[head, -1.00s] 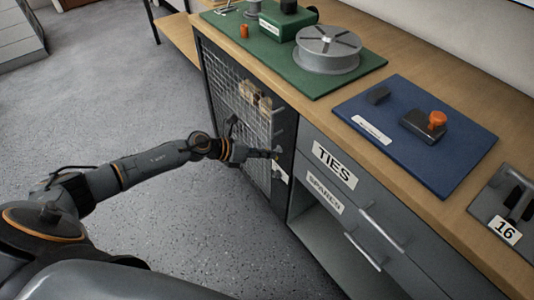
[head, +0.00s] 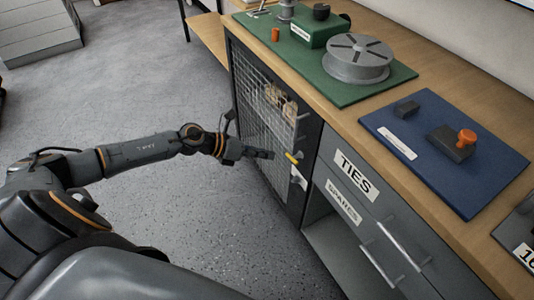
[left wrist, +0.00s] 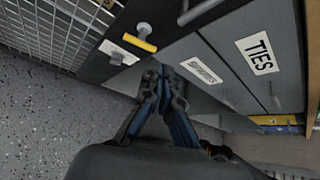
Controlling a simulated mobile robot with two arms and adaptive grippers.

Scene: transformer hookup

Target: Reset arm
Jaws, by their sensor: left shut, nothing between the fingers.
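My left gripper (head: 268,154) reaches in from the left, in front of the cabinet beside the mesh door. It is shut and empty, and its fingertips (left wrist: 164,72) meet in the left wrist view. A yellow-handled latch (head: 292,158) sits on the door's edge just beyond the fingertips; in the left wrist view the latch (left wrist: 138,42) is apart from the fingers, up and to the left. The mesh door (head: 262,105) stands against the cabinet front, with some tan items behind it. My right gripper is not in view.
The TIES drawer (head: 352,175) and SPARES drawer (head: 344,201), with bar handles, are right of the door. Above, the wooden worktop holds a green mat (head: 345,97) with a grey reel (head: 357,58) and a blue mat (head: 470,190). Open grey floor (head: 165,90) lies left.

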